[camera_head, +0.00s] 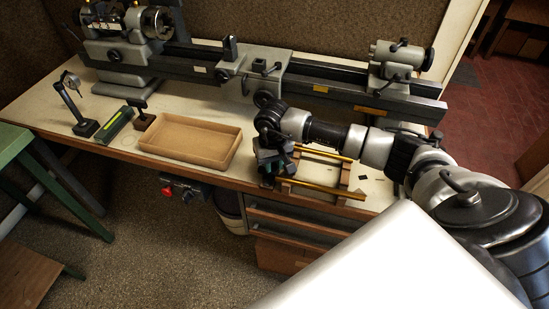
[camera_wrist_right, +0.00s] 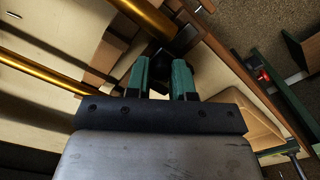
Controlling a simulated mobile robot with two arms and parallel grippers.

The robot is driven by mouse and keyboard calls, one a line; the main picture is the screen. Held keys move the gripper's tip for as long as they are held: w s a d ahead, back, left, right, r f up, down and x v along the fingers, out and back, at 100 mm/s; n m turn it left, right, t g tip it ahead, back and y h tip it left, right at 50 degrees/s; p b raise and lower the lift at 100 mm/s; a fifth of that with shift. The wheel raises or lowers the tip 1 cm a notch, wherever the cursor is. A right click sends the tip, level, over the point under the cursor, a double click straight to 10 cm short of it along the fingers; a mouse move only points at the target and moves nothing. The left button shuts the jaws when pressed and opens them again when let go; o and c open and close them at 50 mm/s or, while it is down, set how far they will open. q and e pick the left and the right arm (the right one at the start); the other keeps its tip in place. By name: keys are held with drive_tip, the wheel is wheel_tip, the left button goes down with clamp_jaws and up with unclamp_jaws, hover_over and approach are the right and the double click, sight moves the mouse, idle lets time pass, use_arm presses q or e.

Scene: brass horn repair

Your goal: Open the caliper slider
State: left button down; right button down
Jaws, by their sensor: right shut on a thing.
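My right gripper (camera_head: 268,166) is low over the front edge of the bench, at the left end of a wooden rack (camera_head: 336,187) with brass tubes (camera_head: 316,188). In the right wrist view its green fingers (camera_wrist_right: 161,76) are close together, shut on a small dark part (camera_wrist_right: 160,58) between the tips. Most of that part is hidden by the fingers. I cannot make out a caliper or its slider clearly, nor tell whether the dark part belongs to one. My left gripper is not in view.
A tan tray (camera_head: 190,139) lies just left of the gripper. A green case-like block (camera_head: 115,125) and a dial gauge stand (camera_head: 75,105) are further left. A lathe (camera_head: 280,75) runs along the back of the bench.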

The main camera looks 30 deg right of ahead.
drive_tip(key=c, duration=1)
unclamp_jaws()
drive_tip(key=shift+o, duration=0.2)
